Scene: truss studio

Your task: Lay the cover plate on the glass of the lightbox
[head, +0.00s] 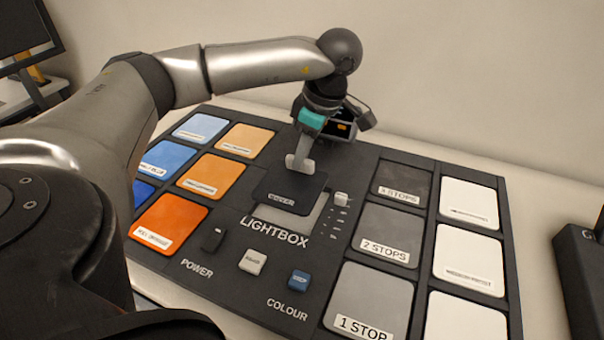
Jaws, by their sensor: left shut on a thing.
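The cover plate (290,186) is a dark, flat, near-square plate with a white label on its front edge. My left gripper (300,165) is above it, shut on the plate at its far side; the fingertips partly hide the grip. The plate hangs over the far left part of the lightbox glass (299,222), a pale grey pane. A strip of glass shows in front of the plate and to its right. I cannot tell whether the plate touches the glass or is slightly above it. The lightbox panel (226,237) is black. My right gripper is not in view.
A small pale slider (341,199) stands just right of the glass. A power switch (213,238), a white button (253,261) and a blue button (299,280) lie in front. Coloured tiles (211,175) flank the left, grey and white tiles (468,260) the right. A dark box (578,280) stands far right.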

